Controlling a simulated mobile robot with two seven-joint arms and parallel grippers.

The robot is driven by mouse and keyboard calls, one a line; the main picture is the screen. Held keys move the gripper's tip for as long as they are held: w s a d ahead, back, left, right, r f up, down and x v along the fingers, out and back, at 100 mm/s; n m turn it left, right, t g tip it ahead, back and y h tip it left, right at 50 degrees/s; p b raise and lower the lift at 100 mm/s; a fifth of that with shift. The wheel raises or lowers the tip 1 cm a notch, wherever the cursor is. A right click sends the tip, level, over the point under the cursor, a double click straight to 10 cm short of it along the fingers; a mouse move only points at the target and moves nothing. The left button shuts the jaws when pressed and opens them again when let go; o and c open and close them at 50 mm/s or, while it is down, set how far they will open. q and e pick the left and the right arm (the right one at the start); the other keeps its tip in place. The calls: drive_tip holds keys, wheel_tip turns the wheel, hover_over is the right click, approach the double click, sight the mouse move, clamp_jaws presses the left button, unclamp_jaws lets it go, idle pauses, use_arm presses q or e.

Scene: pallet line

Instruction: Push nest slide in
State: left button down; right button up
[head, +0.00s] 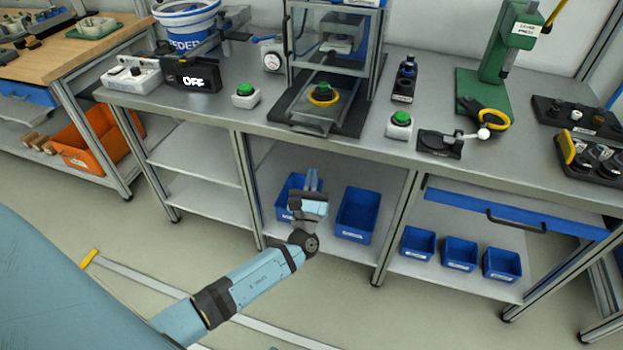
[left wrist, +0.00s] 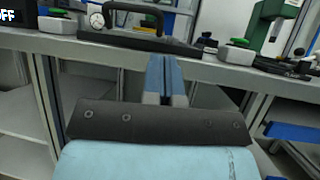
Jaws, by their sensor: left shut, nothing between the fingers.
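The nest slide (head: 318,112) sticks out of the front of a metal-framed enclosure (head: 335,40) on the bench. A round nest with a yellow ring (head: 323,94) sits on it. My left gripper (head: 312,176) is shut and empty, in front of the bench and below its top edge, apart from the slide. In the left wrist view its closed blue fingers (left wrist: 167,72) point at the bench edge, with a dark base plate and handle (left wrist: 140,35) beyond them. My right gripper is in neither view.
The bench's front edge (head: 250,128) lies between my gripper and the slide. Green buttons stand left (head: 246,92) and right (head: 400,121) of the enclosure. Blue bins (head: 356,215) sit on the shelf below. A green lever press (head: 497,60) stands at right.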

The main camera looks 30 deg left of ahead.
sight(323, 133)
use_arm(q)
drive_tip(key=p+x, duration=0.1)
drive_tip(key=x, duration=0.8)
drive_tip(key=shift+w+r, duration=0.2)
drive_tip(key=shift+w, duration=0.1)
drive_tip(key=shift+w+a+r, duration=0.1)
drive_tip(key=shift+a, duration=0.05)
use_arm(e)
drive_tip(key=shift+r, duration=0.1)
use_arm(q)
drive_tip(key=w+b, duration=0.2)
drive_tip(key=w+a+b, duration=0.1)
drive_tip(key=w, duration=0.1)
drive_tip(key=shift+w+f+b, duration=0.2)
drive_tip(key=shift+w+b, duration=0.05)
drive_tip(key=shift+b, duration=0.15)
drive_tip(key=shift+w+r, duration=0.15)
drive_tip(key=shift+w, duration=0.05)
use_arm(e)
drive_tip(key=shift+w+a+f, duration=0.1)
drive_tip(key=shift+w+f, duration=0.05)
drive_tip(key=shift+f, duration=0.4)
